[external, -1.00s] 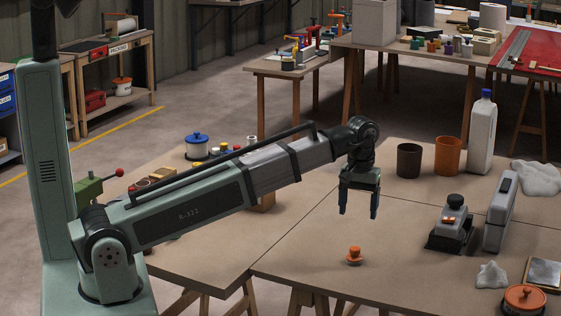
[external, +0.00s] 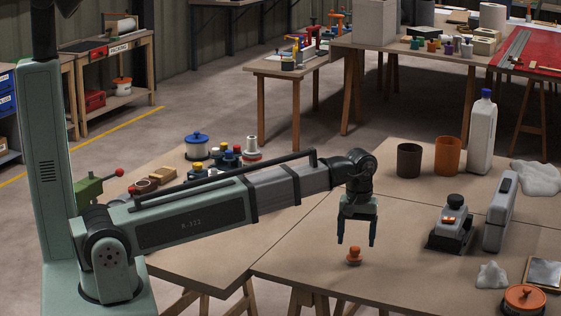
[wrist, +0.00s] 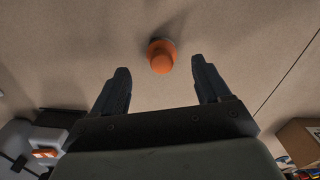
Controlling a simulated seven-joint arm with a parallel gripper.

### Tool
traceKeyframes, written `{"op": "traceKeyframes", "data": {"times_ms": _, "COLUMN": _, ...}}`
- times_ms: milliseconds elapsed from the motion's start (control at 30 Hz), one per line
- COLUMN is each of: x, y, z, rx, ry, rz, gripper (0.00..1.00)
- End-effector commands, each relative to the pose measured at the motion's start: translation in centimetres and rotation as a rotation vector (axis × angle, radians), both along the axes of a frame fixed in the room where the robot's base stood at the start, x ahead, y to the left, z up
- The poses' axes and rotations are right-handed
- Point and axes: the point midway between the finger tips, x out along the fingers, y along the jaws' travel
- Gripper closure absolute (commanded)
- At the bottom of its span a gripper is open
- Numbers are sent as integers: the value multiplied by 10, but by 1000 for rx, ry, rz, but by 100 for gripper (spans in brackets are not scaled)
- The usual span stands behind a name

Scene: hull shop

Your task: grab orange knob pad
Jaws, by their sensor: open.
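The orange knob pad (external: 354,256) stands upright on the brown table, a round knob on a wider base. In the wrist view the orange knob pad (wrist: 161,56) shows just beyond the fingertips, roughly centred between them. My gripper (external: 356,242) is open and empty, pointing down, with its fingertips just above the knob in the external view. In the wrist view both fingers of my gripper (wrist: 158,72) are spread apart, touching nothing. I cannot tell the exact height gap.
A dark sander-like tool (external: 451,230) and an upright grey case (external: 500,212) stand to the right. A dark cup (external: 409,160), an orange cup (external: 447,156) and a white bottle (external: 482,135) stand behind. The table around the knob pad is clear.

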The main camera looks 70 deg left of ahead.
Motion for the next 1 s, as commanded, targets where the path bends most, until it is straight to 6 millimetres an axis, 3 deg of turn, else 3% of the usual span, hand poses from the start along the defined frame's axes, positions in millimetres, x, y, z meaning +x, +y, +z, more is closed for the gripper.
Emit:
{"op": "traceKeyframes", "data": {"times_ms": 267, "x": 0, "y": 1, "z": -12, "rx": 0, "ry": 0, "rz": 0, "gripper": 24}}
{"op": "traceKeyframes", "data": {"times_ms": 600, "x": 0, "y": 4, "z": -49, "rx": 0, "ry": 0, "rz": -1, "gripper": 24}}
{"op": "traceKeyframes", "data": {"times_ms": 867, "x": 0, "y": 4, "z": -53, "rx": 0, "ry": -1, "rz": 0, "gripper": 24}}
{"op": "traceKeyframes", "data": {"times_ms": 1000, "x": 0, "y": 4, "z": -53, "rx": 0, "ry": 0, "rz": 0, "gripper": 34}}
